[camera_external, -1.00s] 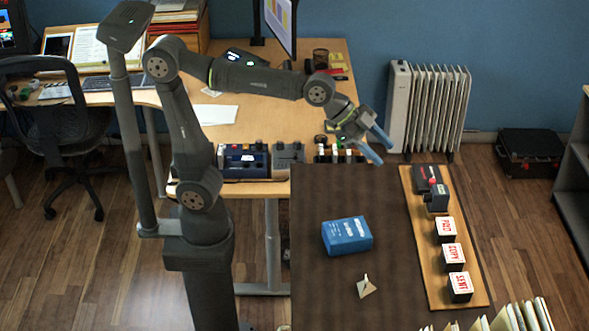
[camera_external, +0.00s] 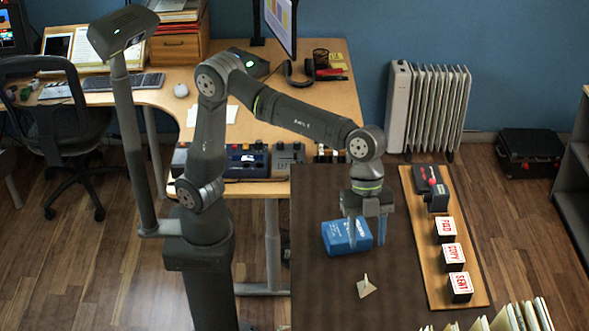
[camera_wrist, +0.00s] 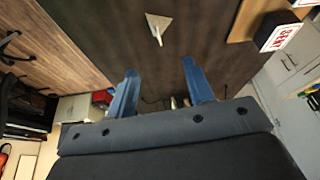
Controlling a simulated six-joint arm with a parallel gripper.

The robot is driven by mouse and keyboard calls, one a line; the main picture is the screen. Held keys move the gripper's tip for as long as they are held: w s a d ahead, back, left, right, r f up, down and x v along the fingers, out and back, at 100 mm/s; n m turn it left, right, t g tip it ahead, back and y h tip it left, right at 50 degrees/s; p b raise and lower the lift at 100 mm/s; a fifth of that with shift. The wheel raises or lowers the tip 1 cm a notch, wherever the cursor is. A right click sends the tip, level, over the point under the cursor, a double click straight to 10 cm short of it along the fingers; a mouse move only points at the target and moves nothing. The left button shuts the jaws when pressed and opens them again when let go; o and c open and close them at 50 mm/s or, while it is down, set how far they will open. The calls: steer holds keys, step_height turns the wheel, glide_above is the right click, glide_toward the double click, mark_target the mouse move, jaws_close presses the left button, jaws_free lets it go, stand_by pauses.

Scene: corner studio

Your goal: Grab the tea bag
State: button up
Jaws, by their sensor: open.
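The tea bag (camera_external: 366,287) is a small pale pointed piece standing on the dark table, in front of the blue box (camera_external: 343,237). In the wrist view the tea bag (camera_wrist: 158,25) shows near the top, beyond my fingertips. My gripper (camera_external: 367,242) is open and empty, with its blue fingers pointing down, above and behind the tea bag and close to the right part of the blue box. It partly hides the box. In the wrist view my gripper (camera_wrist: 160,80) has its fingers spread apart with nothing held between them.
A wooden board (camera_external: 428,262) along the right of the dark table (camera_external: 320,285) holds several stamp blocks (camera_external: 452,257) and a black device (camera_external: 432,187). Paper folders (camera_external: 515,318) stand at the front right edge. The table around the tea bag is bare.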

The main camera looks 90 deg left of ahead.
glide_above(369, 284)
steer(key=a, duration=0.2)
steer(key=f, duration=0.3)
steer(key=s+f, duration=0.1)
steer(key=f, duration=0.1)
steer(key=shift+d+f, duration=0.15)
steer(key=shift+f, duration=0.2)
steer(key=x, duration=0.5)
steer(key=shift+w+f, duration=0.1)
steer(key=shift+f, duration=0.1)
jaws_close()
